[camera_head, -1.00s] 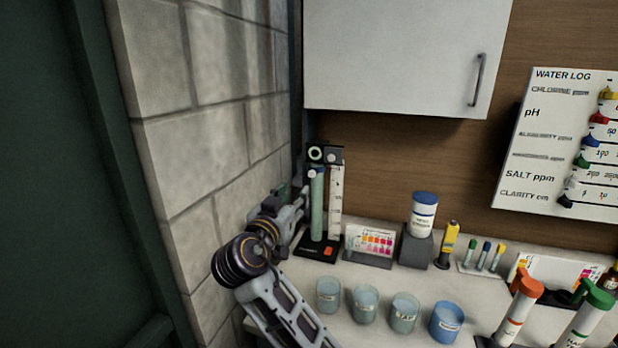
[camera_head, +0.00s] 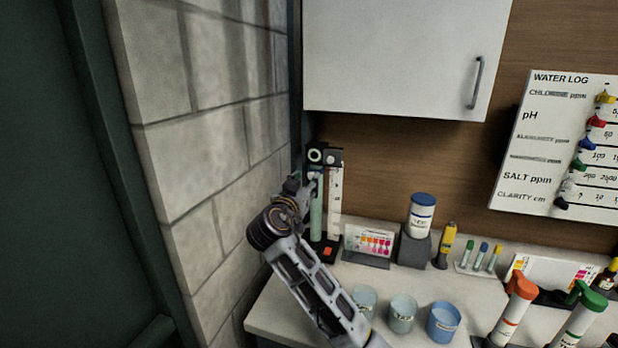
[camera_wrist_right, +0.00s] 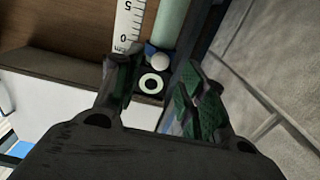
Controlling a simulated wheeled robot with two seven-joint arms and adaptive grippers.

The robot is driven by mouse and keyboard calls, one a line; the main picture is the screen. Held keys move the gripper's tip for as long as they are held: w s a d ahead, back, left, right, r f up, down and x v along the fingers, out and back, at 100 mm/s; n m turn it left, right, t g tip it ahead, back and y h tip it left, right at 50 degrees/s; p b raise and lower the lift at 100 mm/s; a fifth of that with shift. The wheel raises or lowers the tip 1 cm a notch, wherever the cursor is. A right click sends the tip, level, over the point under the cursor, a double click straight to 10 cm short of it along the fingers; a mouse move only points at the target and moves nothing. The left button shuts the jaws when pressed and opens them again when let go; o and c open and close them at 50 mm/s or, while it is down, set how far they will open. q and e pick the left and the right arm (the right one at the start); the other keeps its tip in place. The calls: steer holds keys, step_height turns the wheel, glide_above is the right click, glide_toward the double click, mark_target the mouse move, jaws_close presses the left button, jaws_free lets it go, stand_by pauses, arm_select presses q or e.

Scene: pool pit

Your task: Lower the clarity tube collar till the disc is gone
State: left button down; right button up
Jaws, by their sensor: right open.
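The clarity tube (camera_head: 317,214) stands upright in a dark stand by the block wall, a pale green column beside a white scale (camera_head: 335,205). The stand's top (camera_head: 325,156) is black with a ringed eyepiece. The collar is mostly hidden by my gripper in the head view; a blue part that looks like it (camera_wrist_right: 150,48) shows in the wrist view, beside a pale round knob (camera_wrist_right: 160,62). My right gripper (camera_head: 304,178) is at the upper tube. In the wrist view its fingers (camera_wrist_right: 156,72) are open, spread either side of the eyepiece and knob. Contact cannot be told.
The block wall (camera_head: 220,150) is close on the left, and a white cabinet (camera_head: 400,55) hangs above. A colour chart card (camera_head: 368,242), a bottle (camera_head: 422,215) on a block and several cups (camera_head: 402,312) stand to the right on the counter (camera_head: 270,310).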

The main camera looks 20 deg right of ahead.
mark_target(311, 176)
steer(key=shift+x, duration=1)
arm_select(q)
steer(key=shift+s+d+r, duration=0.2)
steer(key=shift+s+d, duration=0.2)
steer(key=shift+s, duration=0.25)
arm_select(e)
steer(key=shift+w+d, duration=0.4)
steer(key=shift+w, duration=0.15)
arm_select(q)
steer(key=shift+w, duration=0.15)
arm_select(e)
steer(key=c, duration=0.6)
jaws_close()
arm_select(q)
steer(key=shift+w, duration=0.75)
steer(key=shift+s, duration=0.1)
